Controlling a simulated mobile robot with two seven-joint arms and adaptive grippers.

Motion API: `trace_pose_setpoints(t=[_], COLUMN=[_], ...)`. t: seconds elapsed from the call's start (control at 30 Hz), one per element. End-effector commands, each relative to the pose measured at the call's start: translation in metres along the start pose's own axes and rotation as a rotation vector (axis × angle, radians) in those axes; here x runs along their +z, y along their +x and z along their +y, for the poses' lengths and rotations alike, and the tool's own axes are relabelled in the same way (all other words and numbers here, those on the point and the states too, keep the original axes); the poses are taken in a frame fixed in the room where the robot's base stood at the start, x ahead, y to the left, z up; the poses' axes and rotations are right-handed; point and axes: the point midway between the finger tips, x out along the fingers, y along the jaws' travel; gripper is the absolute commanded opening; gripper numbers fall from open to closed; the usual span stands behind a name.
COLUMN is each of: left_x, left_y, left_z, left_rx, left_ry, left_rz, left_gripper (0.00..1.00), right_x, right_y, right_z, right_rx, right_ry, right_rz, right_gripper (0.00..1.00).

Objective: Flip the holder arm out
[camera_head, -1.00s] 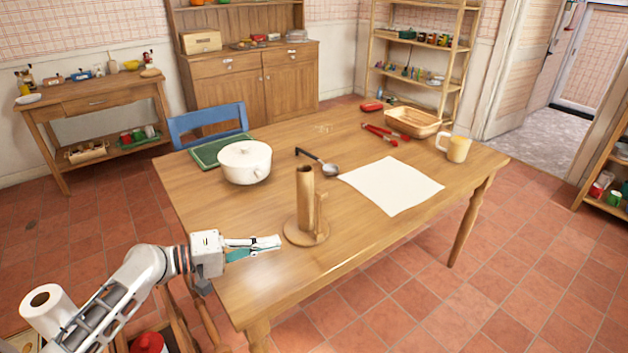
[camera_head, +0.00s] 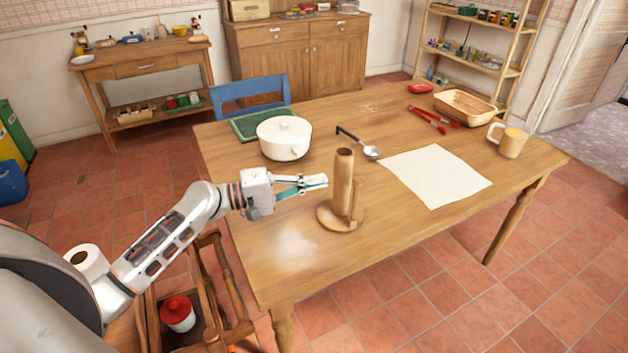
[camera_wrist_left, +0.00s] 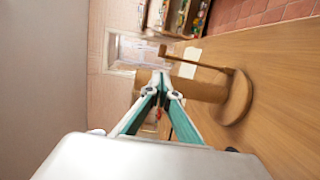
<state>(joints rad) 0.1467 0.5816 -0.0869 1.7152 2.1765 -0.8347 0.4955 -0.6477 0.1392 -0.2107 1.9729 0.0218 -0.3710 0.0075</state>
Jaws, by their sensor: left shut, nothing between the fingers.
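The wooden holder (camera_head: 343,180) stands upright on the table, with a round base (camera_head: 338,222) and a thick central post. Its thin holder arm (camera_head: 357,203) is on the post's right side in the head view. In the wrist view the holder appears sideways, with the base (camera_wrist_left: 238,98) at right and the thin arm (camera_wrist_left: 200,60) running beside the thick post (camera_wrist_left: 200,88). My left gripper (camera_head: 325,181) is shut and empty, at the post's left, close to its upper part. In the wrist view its fingertips (camera_wrist_left: 160,77) overlap the post; contact is unclear. My right gripper is out of view.
A white lidded pot (camera_head: 284,138) stands behind the gripper on the table. A ladle (camera_head: 362,146), a white sheet (camera_head: 436,175), red tongs (camera_head: 432,119), a basket (camera_head: 465,106) and a mug (camera_head: 511,141) lie farther right. The front of the tabletop is clear.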

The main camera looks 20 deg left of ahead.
Motion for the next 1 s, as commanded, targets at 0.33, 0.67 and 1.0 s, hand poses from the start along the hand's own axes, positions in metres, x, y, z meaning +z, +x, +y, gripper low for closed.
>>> trace_pose_setpoints(t=[0.33, 0.67, 1.0], left_x=[0.0, 0.0, 0.002], left_y=[0.057, 0.07, 0.07], left_z=[0.002, -0.001, 0.0], left_rx=[0.002, -0.001, -0.004], left_ry=[-0.001, -0.001, 0.01], left_rz=[0.0, 0.0, -0.001], left_gripper=[0.0, 0.0, 0.0], right_x=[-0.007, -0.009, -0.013], right_y=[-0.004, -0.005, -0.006], right_z=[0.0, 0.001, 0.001], right_rx=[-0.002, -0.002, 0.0], right_ry=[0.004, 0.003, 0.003], right_rz=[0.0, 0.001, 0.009], right_gripper=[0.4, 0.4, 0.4])
